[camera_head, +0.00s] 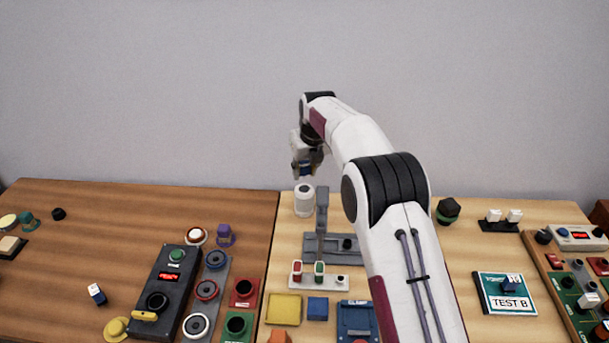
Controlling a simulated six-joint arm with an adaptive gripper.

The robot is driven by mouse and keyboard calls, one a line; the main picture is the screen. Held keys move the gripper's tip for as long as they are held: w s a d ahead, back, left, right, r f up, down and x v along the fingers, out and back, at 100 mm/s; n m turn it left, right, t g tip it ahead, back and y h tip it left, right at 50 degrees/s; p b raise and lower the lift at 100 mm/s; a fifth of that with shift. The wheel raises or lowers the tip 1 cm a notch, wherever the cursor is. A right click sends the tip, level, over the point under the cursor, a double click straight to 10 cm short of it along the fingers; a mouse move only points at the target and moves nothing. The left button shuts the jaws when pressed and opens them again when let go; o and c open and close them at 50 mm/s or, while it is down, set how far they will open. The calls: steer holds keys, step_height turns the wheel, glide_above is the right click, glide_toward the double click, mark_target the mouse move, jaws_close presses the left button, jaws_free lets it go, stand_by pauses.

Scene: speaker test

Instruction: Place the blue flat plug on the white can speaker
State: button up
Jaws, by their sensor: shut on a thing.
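The white can speaker (304,202) stands upright near the back edge of the table, left of the grey upright post. My gripper (303,173) hangs above it, pointing down. It is shut on a small dark blue piece, the blue flat plug (304,169), partly covered by the fingers. The plug is a little above the can's top, with a small gap seeming to show between them. The plug's underside and exact shape are too small to tell.
A grey fixture with a post (321,222) stands just right of the can. A white strip with red and green parts (318,283) lies in front. A black control box (167,292) is at left, a TEST B card (493,306) at right. My arm hides the middle right.

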mark_target(303, 187)
steer(key=shift+f, duration=1.95)
steer(key=shift+f, duration=0.15)
steer(key=o, duration=0.9)
steer(key=shift+v, duration=6.15)
